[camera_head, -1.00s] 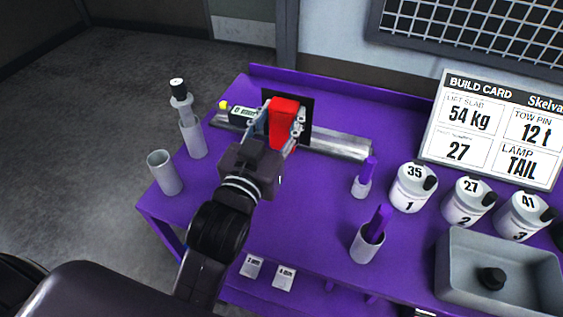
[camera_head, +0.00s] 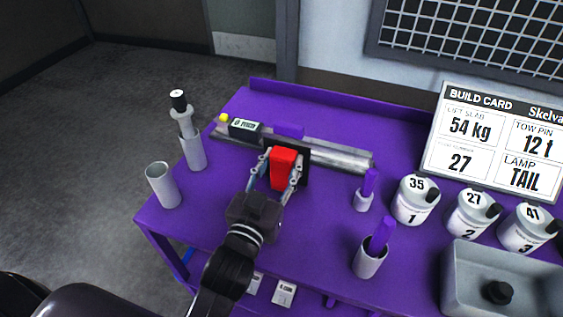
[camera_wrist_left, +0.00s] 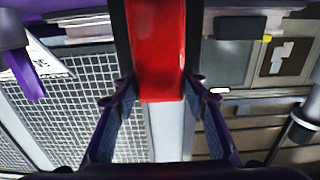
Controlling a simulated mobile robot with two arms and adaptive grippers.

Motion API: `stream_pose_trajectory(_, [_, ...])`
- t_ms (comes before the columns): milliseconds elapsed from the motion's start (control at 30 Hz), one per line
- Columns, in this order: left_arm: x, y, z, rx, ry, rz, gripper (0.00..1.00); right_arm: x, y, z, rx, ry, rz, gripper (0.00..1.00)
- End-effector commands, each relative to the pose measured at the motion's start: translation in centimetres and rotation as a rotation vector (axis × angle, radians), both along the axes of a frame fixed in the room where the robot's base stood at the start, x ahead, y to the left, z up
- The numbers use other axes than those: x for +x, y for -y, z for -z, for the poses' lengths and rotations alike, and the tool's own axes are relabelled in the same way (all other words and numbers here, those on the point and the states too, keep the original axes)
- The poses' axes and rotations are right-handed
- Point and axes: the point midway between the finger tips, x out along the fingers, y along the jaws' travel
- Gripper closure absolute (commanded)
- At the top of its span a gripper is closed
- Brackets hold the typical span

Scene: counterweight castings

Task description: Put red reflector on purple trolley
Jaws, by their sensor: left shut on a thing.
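The red reflector (camera_head: 283,170) is a red block in front of a dark square plate (camera_head: 301,149). My left gripper (camera_head: 279,164) is shut on the red block, with one finger on each side. The left wrist view shows the red block (camera_wrist_left: 157,50) between the fingertips (camera_wrist_left: 159,97). The purple trolley (camera_head: 318,222) is the purple-topped bench under the gripper. The reflector appears held above its top, though the gap is hard to tell. My right gripper is not in view.
A grey metal rail with a digital readout (camera_head: 245,128) lies along the back, a purple piece (camera_head: 289,131) on it. Grey cylinders (camera_head: 163,186) stand left. Purple-handled items (camera_head: 364,191), numbered white pots (camera_head: 414,201) and a grey tray (camera_head: 462,253) stand right. The middle front is clear.

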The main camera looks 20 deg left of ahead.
Motion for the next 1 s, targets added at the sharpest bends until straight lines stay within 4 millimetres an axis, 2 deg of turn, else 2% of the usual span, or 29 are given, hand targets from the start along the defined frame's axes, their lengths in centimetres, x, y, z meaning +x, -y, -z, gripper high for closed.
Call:
stream_pose_trajectory(67, [0.0,0.0,0.2,-0.001,0.001,0.000,0.90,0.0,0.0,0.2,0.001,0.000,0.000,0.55])
stream_pose_trajectory(100, [0.0,0.0,0.2,0.000,-0.001,0.000,0.57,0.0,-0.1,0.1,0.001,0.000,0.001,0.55])
stream_pose_trajectory(233, [0.0,0.0,0.2,0.000,0.000,0.000,0.43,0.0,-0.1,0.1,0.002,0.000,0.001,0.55])
stream_pose_trajectory(633, [-0.5,0.0,0.1,-0.001,-0.001,0.000,0.43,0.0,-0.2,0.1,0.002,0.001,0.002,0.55])
stream_pose_trajectory(767, [-2.1,0.0,0.2,-0.002,-0.002,0.000,0.43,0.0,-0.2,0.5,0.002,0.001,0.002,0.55])
stream_pose_trajectory(1000, [-6.3,-0.2,0.2,-0.002,-0.004,-0.001,0.43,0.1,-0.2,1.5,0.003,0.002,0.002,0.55])
